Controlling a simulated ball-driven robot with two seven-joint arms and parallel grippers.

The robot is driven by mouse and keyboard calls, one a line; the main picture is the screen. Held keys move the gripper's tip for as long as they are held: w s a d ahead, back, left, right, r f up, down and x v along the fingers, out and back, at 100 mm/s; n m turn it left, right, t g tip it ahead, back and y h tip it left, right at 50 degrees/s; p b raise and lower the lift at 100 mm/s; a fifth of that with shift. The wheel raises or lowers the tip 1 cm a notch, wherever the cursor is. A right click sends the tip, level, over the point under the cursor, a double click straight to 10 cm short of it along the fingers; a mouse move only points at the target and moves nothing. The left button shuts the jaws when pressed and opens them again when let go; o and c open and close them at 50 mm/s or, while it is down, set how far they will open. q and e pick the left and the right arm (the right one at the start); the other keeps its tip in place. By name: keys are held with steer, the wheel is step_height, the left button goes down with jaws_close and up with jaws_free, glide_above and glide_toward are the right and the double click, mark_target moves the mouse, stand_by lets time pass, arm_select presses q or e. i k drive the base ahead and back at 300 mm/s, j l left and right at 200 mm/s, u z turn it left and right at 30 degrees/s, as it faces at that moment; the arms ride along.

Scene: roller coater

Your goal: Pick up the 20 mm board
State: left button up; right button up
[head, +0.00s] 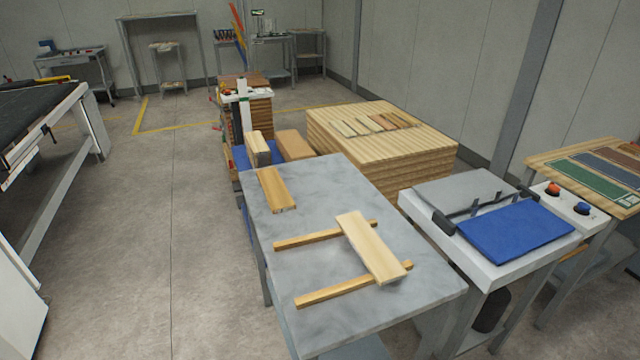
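Several boards are in the head view, and I cannot tell from the picture which one is 20 mm thick. A pale wooden board (370,246) lies slantwise across two thin wooden strips on the grey table (300,215). One strip (310,238) is farther back and the other strip (335,290) is nearer. A second, more yellow board (275,188) lies flat at the table's far left. Another light board (257,142) shows just beyond the table's far end. Neither my left nor my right gripper is in view.
A large stack of boards (400,155) stands behind the table, with small sample pieces on top. A white machine with a blue pad (515,236) stands at the right. A conveyor-like machine (45,125) is at the left. The floor (170,220) between is clear.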

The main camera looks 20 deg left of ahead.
mark_target(279, 200)
steer(key=i+j+z, duration=0.2)
steer(key=j+z, duration=0.25)
steer(key=j, duration=0.3)
steer(key=j+z, duration=0.45)
steer(key=j, duration=0.35)
